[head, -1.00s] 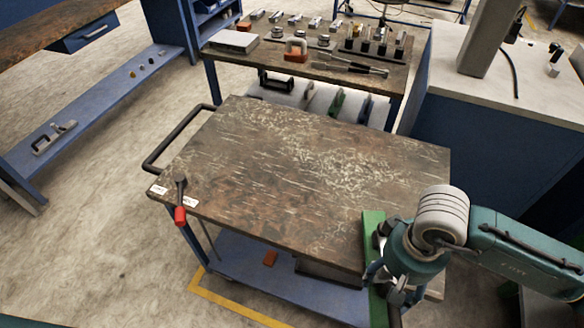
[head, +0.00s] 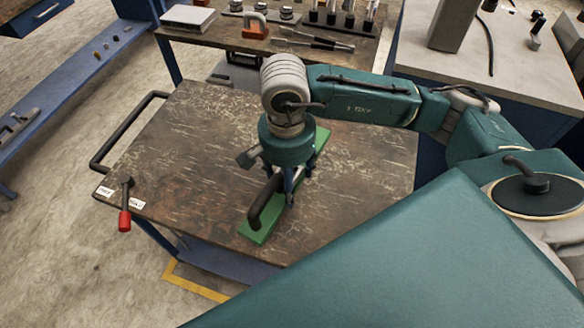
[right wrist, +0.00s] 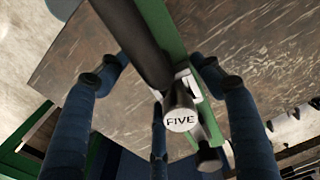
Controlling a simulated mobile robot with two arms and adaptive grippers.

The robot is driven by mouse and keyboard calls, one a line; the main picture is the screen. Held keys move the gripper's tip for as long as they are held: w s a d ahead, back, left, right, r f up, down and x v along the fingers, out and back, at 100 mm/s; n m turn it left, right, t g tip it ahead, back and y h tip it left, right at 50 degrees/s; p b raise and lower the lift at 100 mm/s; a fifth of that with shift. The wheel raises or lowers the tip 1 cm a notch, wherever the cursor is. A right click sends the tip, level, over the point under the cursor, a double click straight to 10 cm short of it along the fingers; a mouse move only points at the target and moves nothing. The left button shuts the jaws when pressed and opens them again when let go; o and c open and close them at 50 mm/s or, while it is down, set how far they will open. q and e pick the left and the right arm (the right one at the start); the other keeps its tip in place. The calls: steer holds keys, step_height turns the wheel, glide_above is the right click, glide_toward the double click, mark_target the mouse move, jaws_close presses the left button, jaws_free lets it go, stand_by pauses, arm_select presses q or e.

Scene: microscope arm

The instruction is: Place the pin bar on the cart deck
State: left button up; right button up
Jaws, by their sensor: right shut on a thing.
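The pin bar is a long green bar (head: 258,234) with a thick black rod along it. In the head view it lies slantwise over the brown cart deck (head: 200,150); whether it touches the deck or is just above it I cannot tell. My right gripper (head: 286,197) is shut on the pin bar near its middle, and the wrist hides part of it. My left gripper is not in view.
The deck's left part is bare. A red-tipped lever (head: 125,210) sits at its left corner and a black push handle (head: 108,135) on its left side. Behind are a workbench (head: 235,50) with tools and a pale cabinet (head: 500,75).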

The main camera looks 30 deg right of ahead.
steer(key=w+r+m, duration=0.1)
steer(key=m, duration=0.1)
steer(key=w+r+m, duration=0.1)
steer(key=r+m, duration=0.1)
steer(key=w+r+m, duration=0.1)
steer(key=r+m, duration=0.1)
steer(key=shift+a+m, duration=0.1)
steer(key=shift+m, duration=0.2)
step_height(320, 180, up, 6)
steer(key=w+r+m, duration=0.1)
steer(key=w+m, duration=0.2)
steer(key=m, duration=0.6)
steer(key=f+p, duration=0.4)
steer(key=f, duration=1.5)
steer(key=shift+s+f, duration=0.2)
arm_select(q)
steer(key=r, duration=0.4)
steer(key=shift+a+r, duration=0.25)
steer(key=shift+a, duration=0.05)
arm_select(e)
steer(key=shift+f, duration=0.4)
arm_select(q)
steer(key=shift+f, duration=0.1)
arm_select(e)
steer(key=o, duration=1.8)
steer(key=shift+f, duration=0.1)
steer(key=shift+c, duration=0.2)
